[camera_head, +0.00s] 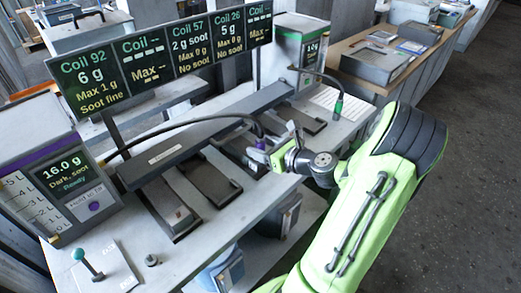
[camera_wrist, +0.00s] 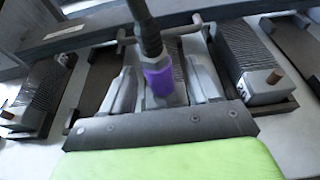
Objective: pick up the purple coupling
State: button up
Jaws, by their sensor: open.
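The purple coupling (camera_wrist: 158,80) hangs at the end of a black hose in the wrist view. It sits between the two grey fingers of my gripper (camera_wrist: 163,78), with a gap visible on each side. The fingers are open. In the head view the purple coupling (camera_head: 261,144) is a small spot at the hose's end, beside my gripper (camera_head: 270,150) and partly hidden by it. Whether a finger touches it cannot be told there.
Ribbed coil blocks stand left (camera_wrist: 40,95) and right (camera_wrist: 250,68) of my gripper in dark trays. A grey bar (camera_head: 200,135) runs along the bench behind. A second hose with a green coupling (camera_head: 338,106) is to the right. A coil display board (camera_head: 165,58) stands behind.

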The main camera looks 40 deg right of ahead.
jog(key=x, duration=0.3)
jog(key=shift+w+f, duration=0.15)
jog(key=shift+f, duration=0.05)
jog(key=shift+r, duration=0.1)
jog(key=shift+c, duration=0.2)
grip_shut()
notch_tip(320, 180, up, 10)
jog(key=p, duration=0.4)
